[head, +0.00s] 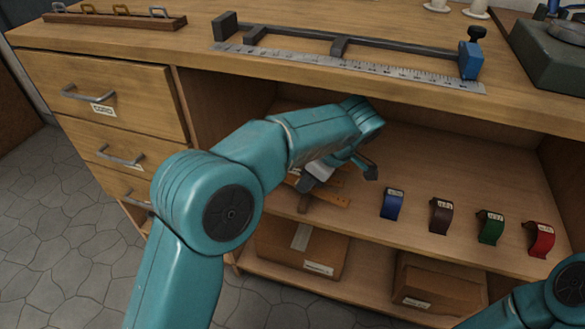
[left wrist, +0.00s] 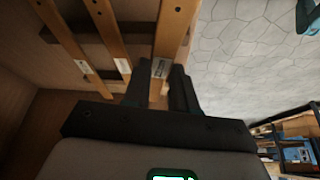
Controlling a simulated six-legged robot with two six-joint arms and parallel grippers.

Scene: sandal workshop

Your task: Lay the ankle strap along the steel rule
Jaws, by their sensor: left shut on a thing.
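The steel rule (head: 350,66) lies along the front of the bench top, with a dark bar and a blue end block behind it. My left gripper (head: 338,177) reaches into the open shelf under the bench. In the left wrist view my left gripper (left wrist: 164,84) is shut on a tan ankle strap (left wrist: 174,36) with a small label. The strap's far part runs over a dark rack bar. Other tan straps (left wrist: 108,30) lie beside it. In the head view the straps (head: 327,196) are partly hidden by my arm. My right gripper is out of view.
Blue (head: 391,204), brown (head: 441,216), green (head: 491,227) and red (head: 540,240) labelled bands stand on the shelf to the right. Cardboard boxes (head: 300,247) sit below. The bench's front edge lies above my left gripper. A rack of buckles (head: 115,20) stands at the back left.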

